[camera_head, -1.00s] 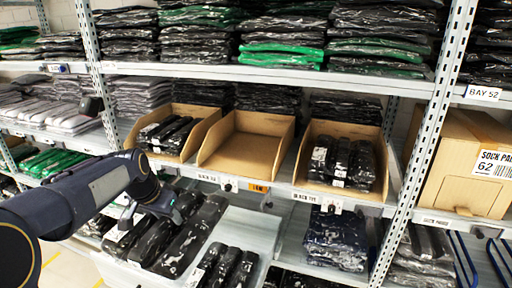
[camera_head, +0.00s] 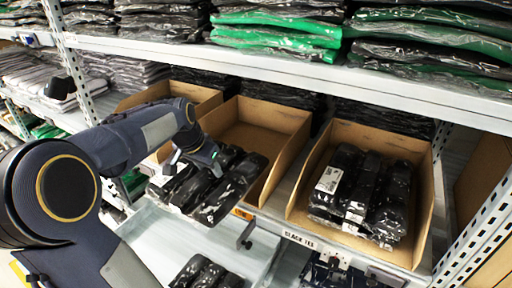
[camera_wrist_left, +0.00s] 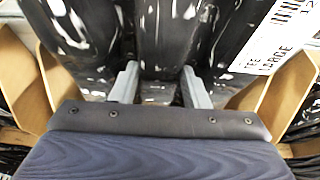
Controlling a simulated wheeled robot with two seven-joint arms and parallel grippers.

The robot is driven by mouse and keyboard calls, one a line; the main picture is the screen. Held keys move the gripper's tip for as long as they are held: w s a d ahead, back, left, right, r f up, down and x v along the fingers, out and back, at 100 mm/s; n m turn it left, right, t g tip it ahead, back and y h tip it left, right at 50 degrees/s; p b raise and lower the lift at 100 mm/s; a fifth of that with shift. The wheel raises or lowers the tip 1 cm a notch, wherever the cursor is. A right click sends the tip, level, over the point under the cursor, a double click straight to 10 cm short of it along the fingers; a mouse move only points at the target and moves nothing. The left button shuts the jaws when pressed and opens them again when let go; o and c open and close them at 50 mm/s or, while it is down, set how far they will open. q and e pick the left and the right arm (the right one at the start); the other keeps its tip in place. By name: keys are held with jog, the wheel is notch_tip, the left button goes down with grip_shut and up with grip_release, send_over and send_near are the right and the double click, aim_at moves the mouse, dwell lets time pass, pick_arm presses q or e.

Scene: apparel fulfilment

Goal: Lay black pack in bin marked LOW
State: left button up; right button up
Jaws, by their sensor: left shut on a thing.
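My left gripper (camera_head: 196,163) is shut on a black pack (camera_head: 222,186) of several dark rolls in clear wrap. The wrist view also shows the pack (camera_wrist_left: 158,40) between the gripper fingers (camera_wrist_left: 158,88), with a white label at its right. The pack is held at the front opening of the middle cardboard bin (camera_head: 272,112), overlapping its front edge. Whether it touches the bin floor cannot be told. An orange tag (camera_head: 242,214) sits on the shelf edge below this bin; its writing is too small to read. My right gripper is not in view.
The right bin (camera_head: 424,200) holds black packs. The left bin (camera_head: 198,96) is partly hidden by my arm. Below, a pale tote (camera_head: 160,250) holds more black packs (camera_head: 206,274). An upper shelf (camera_head: 290,68) with bagged garments runs above the bins.

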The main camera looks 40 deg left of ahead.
pick_arm(q)
jog(key=w+p, duration=0.1)
jog(key=w, duration=0.5)
jog(key=w+a+p, duration=0.1)
jog(key=w+p, duration=0.1)
jog(key=w, duration=0.3)
jog(key=w+a+p, duration=0.1)
jog(key=w+p, duration=0.1)
jog(key=w, duration=0.4)
jog(key=shift+w+r, duration=0.15)
jog(key=shift+w, duration=0.15)
notch_tip(320, 180, down, 3)
jog(key=shift+w+f+p, duration=0.1)
jog(key=shift+w+p, duration=0.05)
jog(key=shift+p, duration=0.6)
jog(key=shift+f, duration=0.25)
jog(key=shift+f, duration=0.2)
jog(key=o, duration=1.1)
jog(key=shift+r, duration=0.1)
